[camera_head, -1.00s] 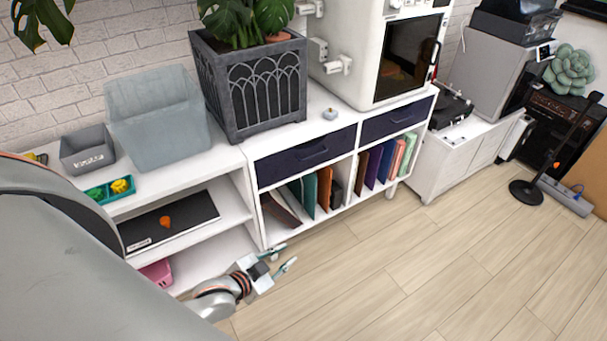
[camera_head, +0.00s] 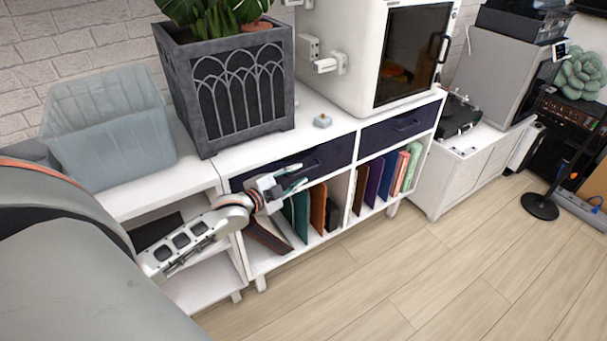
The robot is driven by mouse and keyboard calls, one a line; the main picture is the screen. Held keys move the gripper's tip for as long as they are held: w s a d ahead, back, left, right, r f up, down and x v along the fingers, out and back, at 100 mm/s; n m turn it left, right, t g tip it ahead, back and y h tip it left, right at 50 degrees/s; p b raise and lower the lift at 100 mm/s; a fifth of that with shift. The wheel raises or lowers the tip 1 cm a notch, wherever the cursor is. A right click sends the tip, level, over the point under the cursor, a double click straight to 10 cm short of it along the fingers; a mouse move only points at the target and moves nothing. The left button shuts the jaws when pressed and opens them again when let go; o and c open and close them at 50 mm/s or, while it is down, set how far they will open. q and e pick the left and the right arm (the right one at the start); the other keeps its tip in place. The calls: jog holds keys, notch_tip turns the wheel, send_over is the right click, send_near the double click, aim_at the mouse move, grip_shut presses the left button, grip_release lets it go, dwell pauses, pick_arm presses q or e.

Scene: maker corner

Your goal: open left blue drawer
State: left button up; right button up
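The left blue drawer (camera_head: 331,153) is a dark navy front in the white cabinet, below the planter. It looks shut. Its handle is mostly hidden behind my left gripper. My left gripper (camera_head: 297,178) is in front of the drawer's lower middle, with its fingers apart and nothing seen between them. I cannot tell whether the fingers touch the drawer or handle. The right blue drawer (camera_head: 385,131) beside it is shut, with its handle showing. My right gripper is not in view.
A dark planter (camera_head: 233,146) and a white cabinet-like machine (camera_head: 345,85) stand on top. Folders (camera_head: 318,207) fill the open shelves below. A grey-blue bin (camera_head: 110,140) is at left. The wooden floor (camera_head: 400,270) in front is clear.

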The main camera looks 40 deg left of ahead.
aim_at(304, 172)
pick_arm(q)
jog(key=shift+x, duration=1.55)
jog(key=shift+f, duration=0.1)
grip_shut()
